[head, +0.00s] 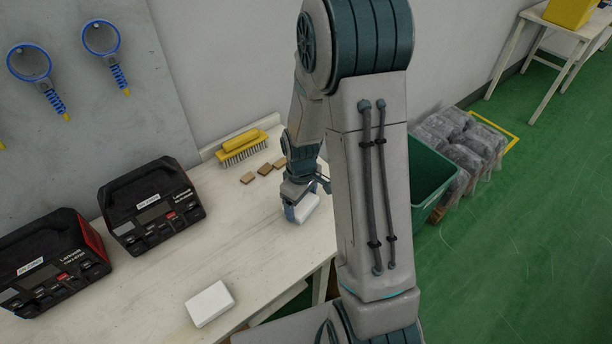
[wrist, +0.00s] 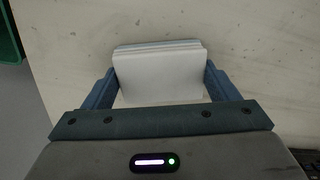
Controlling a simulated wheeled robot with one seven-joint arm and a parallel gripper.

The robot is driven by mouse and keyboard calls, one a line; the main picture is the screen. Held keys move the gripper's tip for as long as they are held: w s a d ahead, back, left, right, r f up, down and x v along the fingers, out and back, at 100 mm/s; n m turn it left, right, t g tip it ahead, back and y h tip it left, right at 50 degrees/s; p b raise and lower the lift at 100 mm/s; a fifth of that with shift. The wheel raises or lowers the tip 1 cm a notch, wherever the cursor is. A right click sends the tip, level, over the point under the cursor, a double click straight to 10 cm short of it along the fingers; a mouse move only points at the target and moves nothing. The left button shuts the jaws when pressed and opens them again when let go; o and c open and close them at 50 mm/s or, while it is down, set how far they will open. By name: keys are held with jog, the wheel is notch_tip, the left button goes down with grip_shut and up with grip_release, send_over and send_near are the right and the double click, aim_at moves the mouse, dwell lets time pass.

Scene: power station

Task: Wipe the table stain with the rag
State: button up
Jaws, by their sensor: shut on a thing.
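My gripper (head: 303,202) is shut on a white block-like rag (head: 308,208) at the right part of the white table (head: 262,262). In the wrist view the rag (wrist: 160,75) sits between the two blue fingers, its layered far edge showing. It is at or close to the tabletop; I cannot tell if it touches. A second white block (head: 209,304) lies near the table's front edge. I cannot make out a clear stain; the wrist view shows only small dark specks on the table (wrist: 70,60), and the area under the rag is hidden.
Several small brown blocks (head: 264,169) and a yellow-handled wire brush (head: 242,147) lie behind my gripper. Two black machines (head: 150,207) stand at the left. A green bin (head: 428,175) stands right of the table. The middle of the tabletop is clear.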

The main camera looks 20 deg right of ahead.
aim_at(305, 200)
jog(key=shift+w+d+f, duration=0.1)
jog(key=shift+w+d, duration=0.05)
jog(key=shift+d, duration=0.25)
jog(key=shift+d+r+p, duration=0.1)
jog(key=shift+r+p, duration=2.6)
jog(key=shift+r, duration=1.5)
